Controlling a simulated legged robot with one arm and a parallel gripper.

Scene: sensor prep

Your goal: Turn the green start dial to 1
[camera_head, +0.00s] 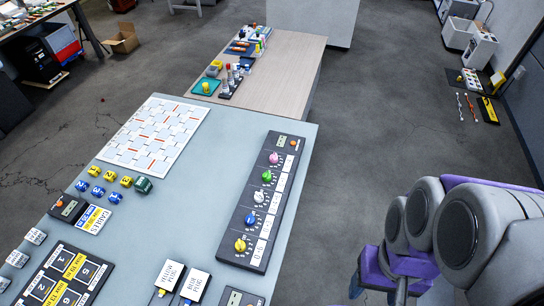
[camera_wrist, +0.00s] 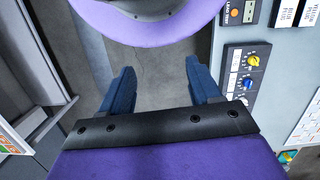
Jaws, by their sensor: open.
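The green start dial (camera_head: 267,176) is on a long black dial panel (camera_head: 233,257) near the right edge of the grey-blue table. It sits between a pink dial (camera_head: 274,157) and a white dial (camera_head: 259,196). Its pointer setting is too small to read. In the wrist view, part of the panel shows at right with a yellow dial (camera_wrist: 253,61) and a blue dial (camera_wrist: 246,83); I cannot make out the green one there. My gripper (camera_wrist: 161,83) is open and empty over the floor, to the right of the table in the head view, apart from the panel.
On the table (camera_head: 190,215) are a white patterned sheet (camera_head: 153,135), small numbered blocks (camera_head: 110,178) and labelled black boxes. A wooden table (camera_head: 285,80) with tools adjoins the far end. The floor right of the tables is mostly clear.

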